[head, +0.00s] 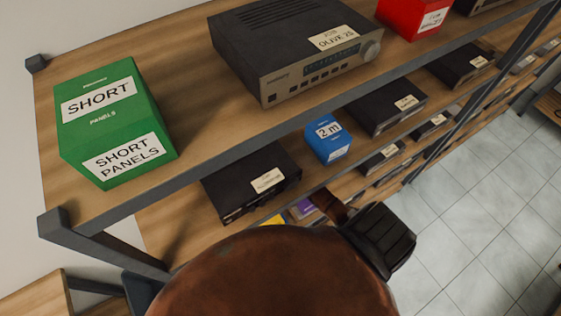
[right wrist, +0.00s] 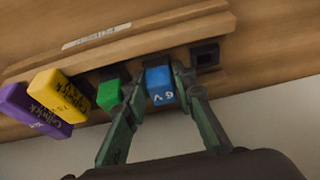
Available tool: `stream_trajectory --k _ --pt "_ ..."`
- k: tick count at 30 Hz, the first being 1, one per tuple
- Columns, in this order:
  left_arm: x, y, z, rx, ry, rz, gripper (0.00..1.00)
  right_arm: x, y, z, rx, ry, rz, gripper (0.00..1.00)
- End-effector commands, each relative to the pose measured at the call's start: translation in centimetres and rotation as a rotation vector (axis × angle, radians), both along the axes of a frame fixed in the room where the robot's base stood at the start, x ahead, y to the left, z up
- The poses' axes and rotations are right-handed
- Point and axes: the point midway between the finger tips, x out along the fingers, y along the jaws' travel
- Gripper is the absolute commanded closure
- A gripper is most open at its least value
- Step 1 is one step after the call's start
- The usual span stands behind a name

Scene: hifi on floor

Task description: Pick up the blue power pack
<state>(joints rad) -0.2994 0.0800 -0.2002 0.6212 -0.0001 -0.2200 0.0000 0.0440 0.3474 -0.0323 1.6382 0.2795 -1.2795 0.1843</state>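The blue power pack (right wrist: 160,85), a block marked "6 V", sits at a wooden rack (right wrist: 120,55) in the right wrist view. The two dark green fingers of my right gripper (right wrist: 158,88) stand one on each side of it, with the tips close to its sides. I cannot tell whether both fingers press on it. The pack's far end is hidden in the rack. In the head view the blue pack is hidden, and neither gripper's fingers show.
A green pack (right wrist: 109,93), a yellow pack (right wrist: 62,90) and a purple pack (right wrist: 35,108) stand left of the blue one. An empty dark socket (right wrist: 205,57) is to its right. In the head view, a blue "2 m" box (head: 328,142) and black units (head: 252,184) fill the shelf.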

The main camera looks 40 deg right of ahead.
Motion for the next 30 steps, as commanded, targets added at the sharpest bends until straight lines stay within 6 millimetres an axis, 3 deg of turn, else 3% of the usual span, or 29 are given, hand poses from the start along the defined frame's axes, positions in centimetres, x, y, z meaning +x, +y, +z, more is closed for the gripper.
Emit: stream_trajectory --k 10,23,25,30 --pt "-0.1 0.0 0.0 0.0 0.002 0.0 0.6 0.0 0.0 0.0 0.0 0.0 0.0 1.0" --pt "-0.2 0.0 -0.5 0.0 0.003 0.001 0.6 0.1 0.0 1.0 0.0 -0.003 0.0 1.0" --pt "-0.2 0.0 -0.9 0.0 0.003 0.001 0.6 0.1 0.0 1.7 0.0 -0.004 0.0 1.0" --pt "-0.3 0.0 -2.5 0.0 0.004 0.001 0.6 -0.8 0.1 0.9 -0.011 -0.115 -0.001 1.0"
